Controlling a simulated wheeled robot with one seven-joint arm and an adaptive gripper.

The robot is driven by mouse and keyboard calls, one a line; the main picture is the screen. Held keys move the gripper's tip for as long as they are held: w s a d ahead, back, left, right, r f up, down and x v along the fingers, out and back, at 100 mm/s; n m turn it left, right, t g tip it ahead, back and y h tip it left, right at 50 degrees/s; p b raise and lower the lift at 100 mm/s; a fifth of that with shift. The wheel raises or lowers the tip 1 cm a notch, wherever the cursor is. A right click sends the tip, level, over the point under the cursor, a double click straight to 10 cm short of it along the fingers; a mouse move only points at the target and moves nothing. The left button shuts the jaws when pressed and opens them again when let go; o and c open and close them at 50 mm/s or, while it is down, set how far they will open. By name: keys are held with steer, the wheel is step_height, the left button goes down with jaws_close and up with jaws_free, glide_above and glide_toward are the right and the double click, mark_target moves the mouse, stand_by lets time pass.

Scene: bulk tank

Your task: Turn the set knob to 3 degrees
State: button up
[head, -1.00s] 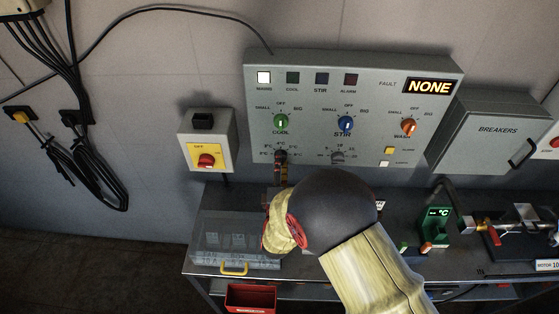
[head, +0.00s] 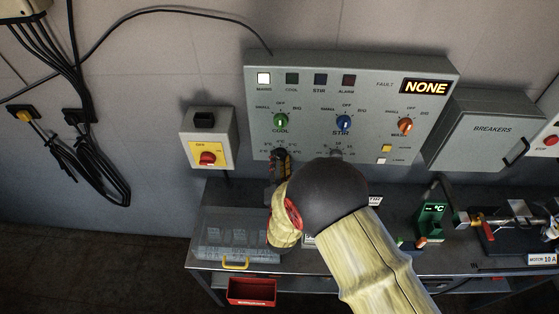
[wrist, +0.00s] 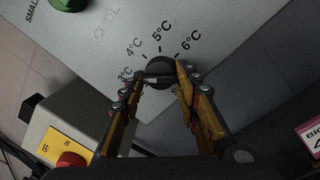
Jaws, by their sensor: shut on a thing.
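The set knob (wrist: 161,72) is black and round. It sits on the grey control panel under the green COOL knob (head: 281,121), which also shows in the wrist view (wrist: 68,4). A scale around the set knob shows 3°C, 4°C, 5°C and 6°C in the wrist view. A pale mark on the knob lies toward its left side, on the side of the 3°C label; its exact setting is hard to read. My gripper (wrist: 161,76) is shut on the set knob, one finger on each side. In the head view my gripper (head: 280,168) reaches up to the panel's lower edge, partly hiding the knob.
The blue STIR knob (head: 344,123) and orange WASH knob (head: 405,126) are to the right. A clear box (head: 225,235) and a green °C device (head: 432,222) stand on the bench below.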

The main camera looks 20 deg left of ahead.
steer(key=shift+s+d+f, duration=0.1)
steer(key=shift+f, duration=0.15)
steer(key=o, duration=1.1)
steer(key=shift+r, duration=0.1)
steer(key=v, duration=1.2)
steer(key=shift+o, duration=0.2)
